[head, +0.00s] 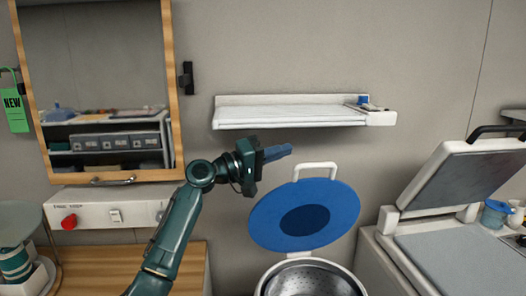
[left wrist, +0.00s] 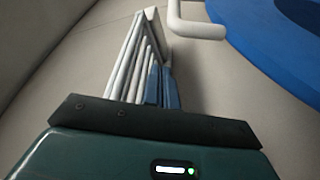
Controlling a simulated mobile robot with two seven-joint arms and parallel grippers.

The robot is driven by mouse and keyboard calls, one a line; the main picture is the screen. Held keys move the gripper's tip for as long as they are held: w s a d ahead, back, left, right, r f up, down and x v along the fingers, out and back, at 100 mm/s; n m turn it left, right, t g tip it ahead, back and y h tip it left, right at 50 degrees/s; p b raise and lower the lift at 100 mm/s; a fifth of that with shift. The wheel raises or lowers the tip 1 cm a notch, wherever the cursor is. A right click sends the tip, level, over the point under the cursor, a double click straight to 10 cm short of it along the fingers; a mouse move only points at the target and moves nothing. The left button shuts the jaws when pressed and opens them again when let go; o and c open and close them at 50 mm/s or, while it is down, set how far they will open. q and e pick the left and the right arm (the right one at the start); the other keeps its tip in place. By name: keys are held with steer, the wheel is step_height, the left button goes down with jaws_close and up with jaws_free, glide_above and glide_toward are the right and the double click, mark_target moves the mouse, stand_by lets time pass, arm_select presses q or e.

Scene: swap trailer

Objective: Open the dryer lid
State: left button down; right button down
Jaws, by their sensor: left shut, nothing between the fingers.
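The dryer lid (head: 340,208) is a blue disc with a darker blue centre and a white loop handle (head: 300,169) at its top. It stands raised and tilted behind the dryer drum (head: 311,282), whose perforated metal inside shows. In the left wrist view the lid (left wrist: 275,40) fills the upper right, with its handle (left wrist: 196,34) at the top. My left gripper (head: 284,151) is shut and empty. It is beside the handle, up and to the left of it, and looks apart from it. Its blue fingers (left wrist: 162,88) show together in the left wrist view. My right gripper is in neither view.
A white wall shelf (head: 285,117) hangs above the lid. A wood-framed mirror (head: 100,92) and a control panel with a red knob (head: 69,222) are at the left. A press with a raised grey top (head: 460,180) stands at the right.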

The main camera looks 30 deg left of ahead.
mark_target(290, 183)
arm_select(q)
steer(key=d+p, duration=0.1)
steer(key=d+f, duration=0.1)
steer(key=shift+s+d+p, duration=0.2)
steer(key=shift+d+p, duration=0.15)
steer(key=shift+s+d+f, duration=0.3)
steer(key=shift+s, duration=0.1)
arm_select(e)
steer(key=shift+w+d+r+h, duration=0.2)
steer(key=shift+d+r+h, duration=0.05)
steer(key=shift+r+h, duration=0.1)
arm_select(q)
steer(key=shift+f, duration=0.1)
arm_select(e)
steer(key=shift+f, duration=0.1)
